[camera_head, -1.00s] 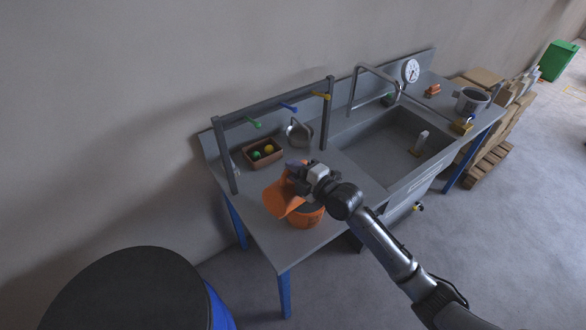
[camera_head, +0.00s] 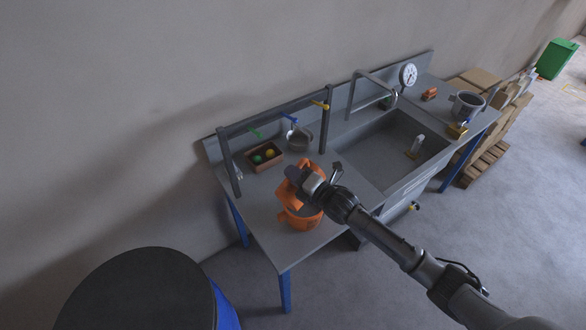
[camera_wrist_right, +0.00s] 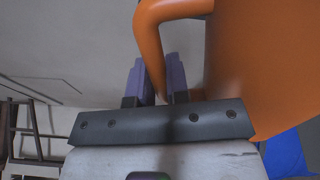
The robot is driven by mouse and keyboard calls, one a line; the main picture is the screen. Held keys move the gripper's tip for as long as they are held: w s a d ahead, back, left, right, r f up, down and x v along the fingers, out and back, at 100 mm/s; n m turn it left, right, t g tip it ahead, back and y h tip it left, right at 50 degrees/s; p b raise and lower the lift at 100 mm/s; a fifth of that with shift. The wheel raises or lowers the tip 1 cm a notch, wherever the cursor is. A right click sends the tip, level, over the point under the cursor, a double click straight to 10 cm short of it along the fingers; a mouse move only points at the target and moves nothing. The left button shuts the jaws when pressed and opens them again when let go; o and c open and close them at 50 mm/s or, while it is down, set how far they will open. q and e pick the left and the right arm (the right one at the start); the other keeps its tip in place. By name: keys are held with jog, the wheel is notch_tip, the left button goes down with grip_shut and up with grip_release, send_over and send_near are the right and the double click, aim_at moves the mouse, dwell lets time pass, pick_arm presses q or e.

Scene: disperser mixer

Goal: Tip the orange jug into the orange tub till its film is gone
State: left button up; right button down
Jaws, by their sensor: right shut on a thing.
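The orange jug (camera_head: 286,194) is held tilted above the orange tub (camera_head: 302,222), which stands on the left part of the grey bench. My right gripper (camera_head: 304,178) is shut on the jug's handle. In the right wrist view the handle (camera_wrist_right: 150,45) runs between the purple fingers of the gripper (camera_wrist_right: 160,82), and the jug's body (camera_wrist_right: 265,60) fills the right side. The jug and gripper cover part of the tub's opening. The jug's inside and any film are hidden, and I cannot tell whether anything is flowing. My left gripper is out of view.
A sink (camera_head: 385,150) lies to the right. A dark-topped blue drum (camera_head: 140,290) stands in front on the left.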

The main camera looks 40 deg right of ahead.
jog(key=n+b, duration=0.1)
jog(key=n, duration=0.2)
jog(key=shift+r, duration=0.2)
jog(key=n+b, duration=0.1)
jog(key=n, duration=0.1)
jog(key=r+n+b, duration=0.1)
jog(key=n, duration=0.1)
jog(key=shift+n, duration=0.3)
jog(key=shift+r+n+p, duration=0.45)
jog(key=shift+r+n, duration=0.05)
jog(key=shift+n, duration=0.2)
jog(key=n, duration=0.2)
jog(key=r+n+p, duration=0.1)
jog(key=n, duration=0.1)
jog(key=shift+n, duration=0.9)
